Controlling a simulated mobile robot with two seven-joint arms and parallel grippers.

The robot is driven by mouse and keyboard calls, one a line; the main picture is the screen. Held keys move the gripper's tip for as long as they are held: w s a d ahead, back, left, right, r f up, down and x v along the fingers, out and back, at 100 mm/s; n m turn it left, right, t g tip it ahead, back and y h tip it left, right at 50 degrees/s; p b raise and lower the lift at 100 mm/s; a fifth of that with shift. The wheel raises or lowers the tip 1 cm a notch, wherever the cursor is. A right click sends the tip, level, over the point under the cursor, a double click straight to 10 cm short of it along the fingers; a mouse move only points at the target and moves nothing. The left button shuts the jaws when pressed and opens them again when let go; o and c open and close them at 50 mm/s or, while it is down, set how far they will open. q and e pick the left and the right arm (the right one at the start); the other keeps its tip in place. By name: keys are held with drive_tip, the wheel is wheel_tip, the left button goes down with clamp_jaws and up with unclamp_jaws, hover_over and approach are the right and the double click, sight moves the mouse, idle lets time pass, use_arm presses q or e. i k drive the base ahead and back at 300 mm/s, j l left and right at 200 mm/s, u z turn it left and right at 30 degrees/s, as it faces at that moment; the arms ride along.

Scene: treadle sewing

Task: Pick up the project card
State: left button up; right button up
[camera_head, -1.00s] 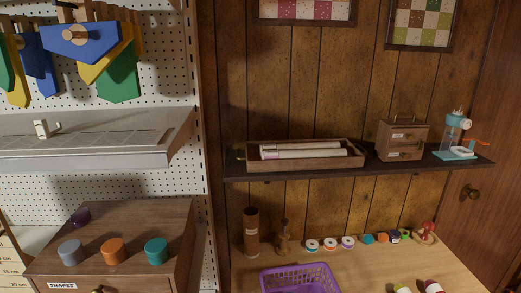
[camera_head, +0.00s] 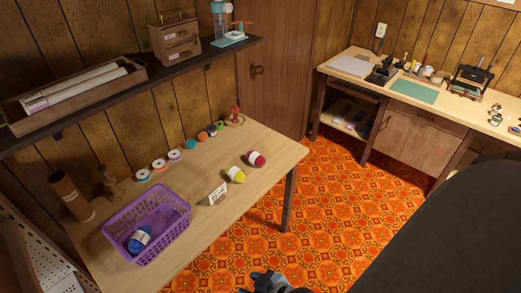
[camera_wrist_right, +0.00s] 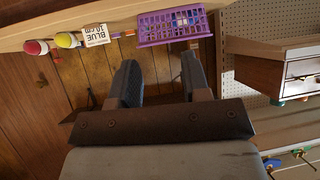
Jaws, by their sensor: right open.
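The project card (camera_head: 218,193) is a small white card standing tilted on the light wooden table, near its front edge. It also shows in the right wrist view (camera_wrist_right: 96,35), with lettering that seems to read "BLUE 10 cm". My right gripper (camera_wrist_right: 160,80) is open, with nothing between its dark fingers. The card lies beyond the fingertips and to their left in that view, apart from them. In the head view a dark gripper part (camera_head: 268,282), seemingly my right one, shows at the bottom edge, in front of the table. My left gripper is not in view.
Several spools line the back. A dark shelf (camera_head: 130,95) overhangs the table's rear.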

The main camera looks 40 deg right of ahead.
sight(217, 196)
drive_tip(key=z, duration=0.85)
